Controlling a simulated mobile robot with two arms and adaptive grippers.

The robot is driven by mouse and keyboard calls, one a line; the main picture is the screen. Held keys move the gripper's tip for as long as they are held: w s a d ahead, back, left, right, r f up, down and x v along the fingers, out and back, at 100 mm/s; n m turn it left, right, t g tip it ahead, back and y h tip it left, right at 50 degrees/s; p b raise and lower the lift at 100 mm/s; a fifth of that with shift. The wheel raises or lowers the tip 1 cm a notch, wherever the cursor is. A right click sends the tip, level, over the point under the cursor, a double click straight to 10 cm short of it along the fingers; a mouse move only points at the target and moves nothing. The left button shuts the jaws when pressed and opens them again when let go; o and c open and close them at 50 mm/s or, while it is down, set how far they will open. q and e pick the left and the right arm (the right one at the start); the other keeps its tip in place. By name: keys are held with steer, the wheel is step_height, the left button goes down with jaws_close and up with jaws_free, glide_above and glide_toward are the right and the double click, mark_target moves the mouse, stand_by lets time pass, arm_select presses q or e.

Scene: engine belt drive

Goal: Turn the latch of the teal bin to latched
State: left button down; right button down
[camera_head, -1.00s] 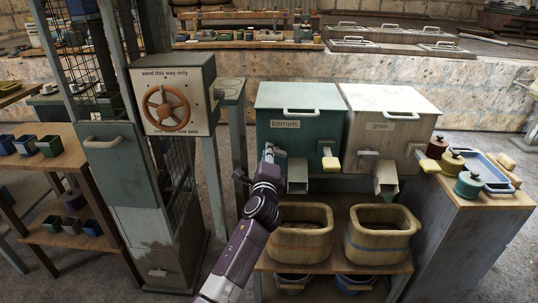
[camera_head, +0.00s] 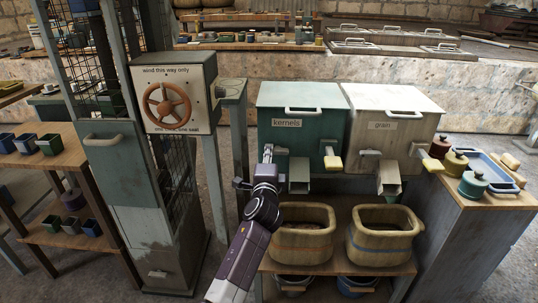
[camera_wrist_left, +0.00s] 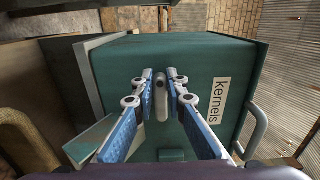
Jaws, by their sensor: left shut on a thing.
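The teal bin (camera_head: 300,98) labelled "kernels" stands on a bench in the middle of the head view. Its front face (camera_wrist_left: 190,62) fills much of the left wrist view. A small grey latch (camera_head: 281,151) sits on its front, below and left of the label, and lies about level. My left gripper (camera_head: 267,152) is at the latch's left end. In the left wrist view the two blue-padded fingers of the gripper (camera_wrist_left: 161,90) are closed in on the latch (camera_wrist_left: 161,104), one on each side. My right gripper is not in view.
A pale grain bin (camera_head: 390,105) stands close on the right. A spout (camera_head: 299,180) and a cream-tipped lever (camera_head: 333,160) project from the teal bin's front. A cabinet with an orange handwheel (camera_head: 167,106) is at left.

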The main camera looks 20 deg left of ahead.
arm_select(q)
steer(key=shift+f, duration=0.15)
steer(key=c, duration=1.9)
jaws_free()
steer(key=shift+c, duration=0.2)
steer(key=shift+s, duration=0.1)
steer(key=v, duration=1.2)
